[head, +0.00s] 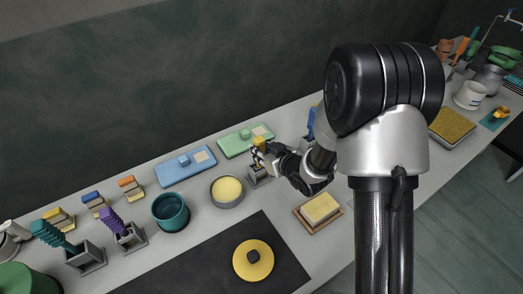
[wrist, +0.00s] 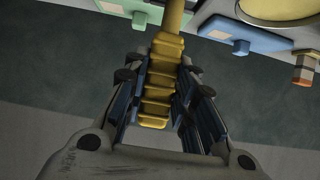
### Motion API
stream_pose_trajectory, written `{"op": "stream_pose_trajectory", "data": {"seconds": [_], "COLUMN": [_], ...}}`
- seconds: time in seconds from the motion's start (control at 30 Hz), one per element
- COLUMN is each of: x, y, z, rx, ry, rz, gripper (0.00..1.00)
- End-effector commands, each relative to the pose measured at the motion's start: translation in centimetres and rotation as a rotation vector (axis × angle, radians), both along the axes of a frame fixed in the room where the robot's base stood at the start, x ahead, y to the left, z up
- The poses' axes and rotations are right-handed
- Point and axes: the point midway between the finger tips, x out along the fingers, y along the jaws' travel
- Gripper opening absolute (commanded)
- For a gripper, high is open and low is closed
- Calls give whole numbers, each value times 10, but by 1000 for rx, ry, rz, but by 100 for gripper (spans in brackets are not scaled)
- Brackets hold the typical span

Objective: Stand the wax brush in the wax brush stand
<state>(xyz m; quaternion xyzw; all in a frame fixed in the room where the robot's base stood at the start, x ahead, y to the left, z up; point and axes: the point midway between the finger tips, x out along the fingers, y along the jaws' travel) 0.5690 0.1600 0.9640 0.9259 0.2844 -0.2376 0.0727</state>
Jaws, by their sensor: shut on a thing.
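My gripper (head: 262,156) is shut on a yellow, ribbed handle, which I take to be the wax brush (head: 259,142). In the wrist view the handle (wrist: 158,85) lies between the blue-padded fingers (wrist: 158,108), with a plain yellow shaft running toward the top edge. A small grey box-like stand (head: 258,179), probably the wax brush stand, is on the counter just below my gripper. The gripper hides part of the brush and stand, so I cannot tell whether the brush's lower end is inside it.
A teal brush (head: 47,233) and a purple brush (head: 112,220) stand in grey holders at left. A round pan (head: 227,203), blue lid (head: 186,168) and green lid (head: 244,147) are left of my gripper. A wooden-framed block (head: 320,209) is at right.

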Motion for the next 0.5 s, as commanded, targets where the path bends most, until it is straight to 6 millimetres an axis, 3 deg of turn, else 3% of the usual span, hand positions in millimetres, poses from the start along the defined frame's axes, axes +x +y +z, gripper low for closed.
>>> {"op": "stream_pose_trajectory", "data": {"seconds": [0.5], "x": [0], "y": [0], "z": [-4], "rx": [1], "ry": [-1], "rz": [0], "gripper": [0]}}
